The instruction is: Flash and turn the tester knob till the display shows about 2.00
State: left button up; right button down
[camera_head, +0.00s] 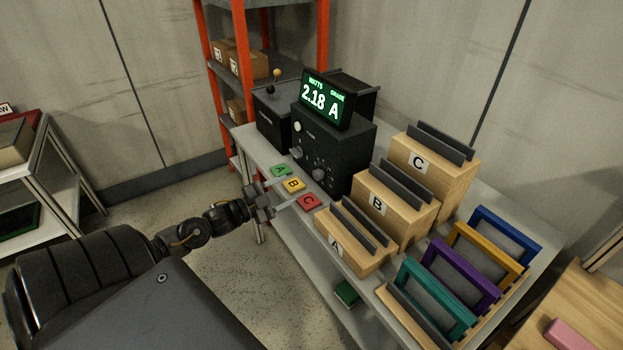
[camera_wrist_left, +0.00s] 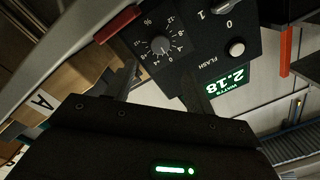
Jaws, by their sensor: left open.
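In the left wrist view the knob (camera_wrist_left: 160,45) has a numbered dial, the flash button (camera_wrist_left: 236,48) is beside the FLASH label, and the tilted display (camera_wrist_left: 226,79) reads 2.18. My left gripper (camera_head: 284,193) is open and empty, in front of the tester and apart from the knob. My right gripper is out of view.
Green A, yellow B (camera_head: 293,185) and red C (camera_head: 309,201) cards lie along the bench edge by my left gripper. Wooden blocks A (camera_head: 345,253), B and C (camera_head: 420,165) stand right of the tester. Coloured frames (camera_head: 470,275) stand farther right. An orange-posted shelf (camera_head: 240,60) is behind.

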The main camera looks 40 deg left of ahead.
aim_at(316, 176)
pick_arm(q)
jog(key=p+x, duration=0.1)
jog(key=x, duration=0.9)
jog(key=shift+c, duration=0.2)
jog(key=c, duration=0.9)
